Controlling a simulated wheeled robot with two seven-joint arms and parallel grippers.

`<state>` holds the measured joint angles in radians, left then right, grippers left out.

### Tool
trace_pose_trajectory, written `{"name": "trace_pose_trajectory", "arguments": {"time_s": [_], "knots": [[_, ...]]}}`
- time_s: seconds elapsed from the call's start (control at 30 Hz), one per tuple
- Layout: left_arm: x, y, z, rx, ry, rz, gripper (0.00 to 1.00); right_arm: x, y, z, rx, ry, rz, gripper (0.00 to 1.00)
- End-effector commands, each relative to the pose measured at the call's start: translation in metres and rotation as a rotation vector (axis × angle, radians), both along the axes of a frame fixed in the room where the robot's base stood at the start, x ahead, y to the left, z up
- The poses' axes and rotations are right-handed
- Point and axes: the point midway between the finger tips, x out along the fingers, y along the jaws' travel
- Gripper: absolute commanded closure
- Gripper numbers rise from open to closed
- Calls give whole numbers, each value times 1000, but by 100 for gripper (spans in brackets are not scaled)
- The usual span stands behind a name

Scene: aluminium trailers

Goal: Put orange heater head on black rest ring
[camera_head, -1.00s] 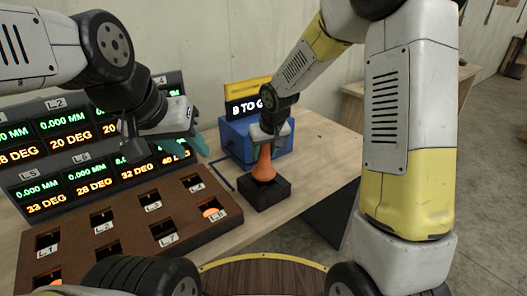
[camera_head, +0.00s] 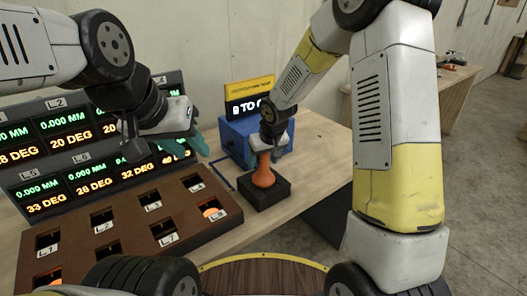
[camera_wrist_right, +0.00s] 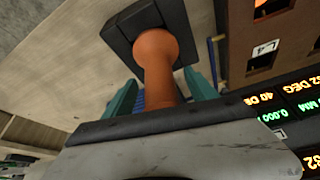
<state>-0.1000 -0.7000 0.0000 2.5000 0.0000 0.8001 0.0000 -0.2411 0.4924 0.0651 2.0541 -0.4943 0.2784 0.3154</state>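The orange heater head (camera_head: 264,174) stands upright with its wide end on the black rest block (camera_head: 267,194), in line with its middle. The wrist view shows the heater head (camera_wrist_right: 157,68) with its wide end against the black block (camera_wrist_right: 118,36); the ring itself is mostly hidden. My right gripper (camera_head: 268,150) is over the narrow upper end. Its teal fingers (camera_wrist_right: 160,92) flank the stem, with thin gaps visible on both sides, so it looks open. My left gripper (camera_head: 203,145) hangs in front of the display panel, away from the heater head; its opening is unclear.
A brown slotted box (camera_head: 125,262) with labelled holes stands left of the block; an orange piece (camera_head: 213,212) shows in one hole. Behind are a display panel (camera_head: 90,185) and a blue box (camera_head: 235,133) with a sign. Bare table (camera_head: 322,155) lies to the right.

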Motion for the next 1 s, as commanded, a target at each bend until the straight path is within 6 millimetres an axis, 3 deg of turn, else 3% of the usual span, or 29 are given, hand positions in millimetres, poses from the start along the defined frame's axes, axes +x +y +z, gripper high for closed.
{"name": "trace_pose_trajectory", "arguments": {"time_s": [0.23,0.37,0.8,1.0], "knots": [[0,0,0,0,0,0,64,0,0,1,0,-1,0,34],[0,0,0,0,0,0,64,-2,-2,12,0,-2,-1,34],[0,0,0,0,0,0,64,-34,-15,93,1,-4,-2,34],[0,0,0,0,0,0,64,-42,-19,112,-1,-1,-2,34]]}}
